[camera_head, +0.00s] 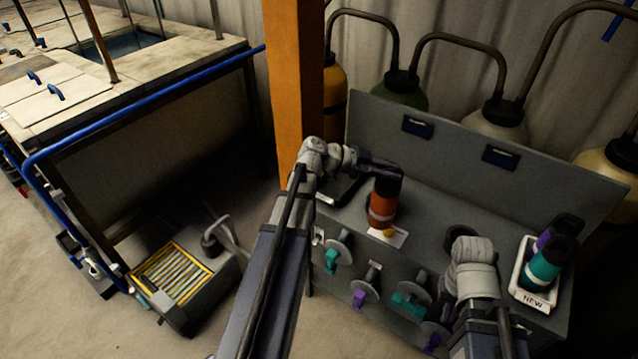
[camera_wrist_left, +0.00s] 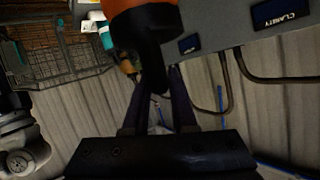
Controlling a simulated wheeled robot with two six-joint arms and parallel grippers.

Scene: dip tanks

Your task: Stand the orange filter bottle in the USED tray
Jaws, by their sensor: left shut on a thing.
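The orange filter bottle (camera_head: 383,203) is upright over the front part of the grey console, with a dark top and a pale band. My left gripper (camera_head: 378,168) is shut on its dark top; in the left wrist view the dark neck (camera_wrist_left: 150,52) sits between the fingers (camera_wrist_left: 157,95). I cannot tell whether the bottle's base touches the console. A dark tray (camera_head: 343,190) with a white label lies just left of the bottle, partly hidden by my left wrist; its label is too small to read. My right wrist is over the console's right part; its fingers do not show.
A white tray marked NEW (camera_head: 533,297) holds a teal bottle (camera_head: 543,265) and a purple one at the right.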

